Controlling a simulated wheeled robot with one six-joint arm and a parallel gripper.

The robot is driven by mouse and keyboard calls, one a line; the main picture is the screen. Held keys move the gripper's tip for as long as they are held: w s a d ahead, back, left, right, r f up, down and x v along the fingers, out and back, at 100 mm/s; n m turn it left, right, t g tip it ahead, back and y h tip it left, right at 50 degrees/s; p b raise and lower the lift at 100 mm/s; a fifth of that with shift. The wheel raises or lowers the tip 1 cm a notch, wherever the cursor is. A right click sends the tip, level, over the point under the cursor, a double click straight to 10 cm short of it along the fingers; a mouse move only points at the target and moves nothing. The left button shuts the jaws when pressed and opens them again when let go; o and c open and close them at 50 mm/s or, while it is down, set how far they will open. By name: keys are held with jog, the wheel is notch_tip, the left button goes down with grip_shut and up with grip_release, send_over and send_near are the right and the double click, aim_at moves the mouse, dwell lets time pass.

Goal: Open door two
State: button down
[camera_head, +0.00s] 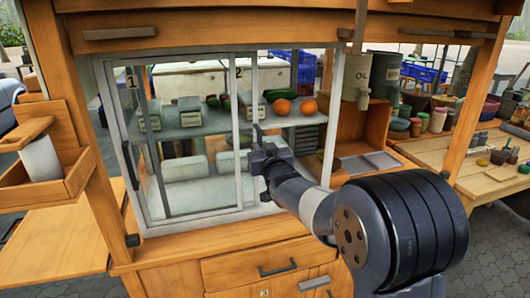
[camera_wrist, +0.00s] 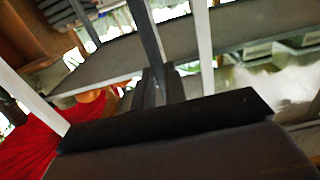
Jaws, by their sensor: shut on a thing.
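A cabinet with glazed sliding doors stands ahead in the head view. Door one, marked 1, fills its left part (camera_head: 116,135). Door two's mark 2 shows near the middle uprights; a pale upright (camera_head: 255,85), apparently door two's edge, stands just right of the mark. Right of it, a gap shows the shelf without obvious glass. My gripper (camera_head: 258,147) is at this upright and shut on a thin dark vertical bar, apparently door two's handle. In the wrist view, the dark handle (camera_wrist: 148,38) runs between my fingers (camera_wrist: 158,88), beside a white upright (camera_wrist: 203,45).
Oranges (camera_head: 282,106) and other produce lie on the inner shelf. The cabinet's right post (camera_head: 330,120) bounds the gap. Wooden drawers (camera_head: 265,265) are below, and an oil container (camera_head: 356,78) stands to the right. A red surface (camera_wrist: 35,150) shows in the wrist view.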

jog(key=c, duration=1.4)
grip_release()
jog(key=shift+c, duration=0.2)
jog(key=shift+s, duration=0.1)
jog(key=b+v, duration=0.2)
jog(key=v, duration=0.8)
jog(key=shift+s, duration=0.3)
jog(key=shift+w+d, duration=0.1)
jog(key=p+x, duration=0.2)
jog(key=x, duration=0.8)
jog(key=shift+w+d, duration=0.25)
jog(key=shift+w, duration=0.2)
jog(key=shift+d, duration=0.1)
